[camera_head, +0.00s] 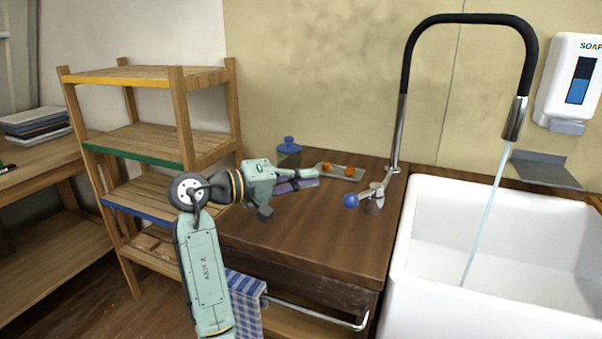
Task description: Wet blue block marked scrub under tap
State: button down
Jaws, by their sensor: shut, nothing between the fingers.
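The black-hosed tap (408,70) arches over the white sink (400,270), and a stream of water (484,220) runs from its spout into the basin. The tap's lever has a blue ball knob (350,200). My gripper (314,174) is shut and empty, over the back left of the wooden counter, left of the tap. A flat purple-blue thing (298,186) shows just beneath the fingers, partly hidden by them. I see no scrub marking on it and cannot tell whether it is the blue block.
A small tray (325,173) with orange items and a blue-lidded jar (289,152) stand at the back of the counter (300,240). A soap dispenser (566,85) hangs above the sink's right side. A wooden shelf (140,140) stands left. The front counter is clear.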

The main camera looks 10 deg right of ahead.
aim_at(364, 194)
jog(key=d+p, duration=0.1)
jog(key=d, duration=0.1)
jog(key=d+f+p, duration=0.1)
jog(key=d, duration=0.2)
jog(key=d+f+p, duration=0.1)
jog(key=d, duration=0.1)
jog(key=shift+s+d, duration=0.15)
jog(key=shift+s, duration=0.1)
jog(key=shift+s+d+f, duration=0.2)
jog(key=shift+s+f, duration=0.05)
jog(key=shift+s, duration=0.1)
jog(key=shift+s+d+f, duration=0.2)
jog(key=shift+s, duration=0.25)
jog(key=shift+s+d+r, duration=0.15)
jog(key=shift+s, duration=0.15)
jog(key=shift+w, duration=0.2)
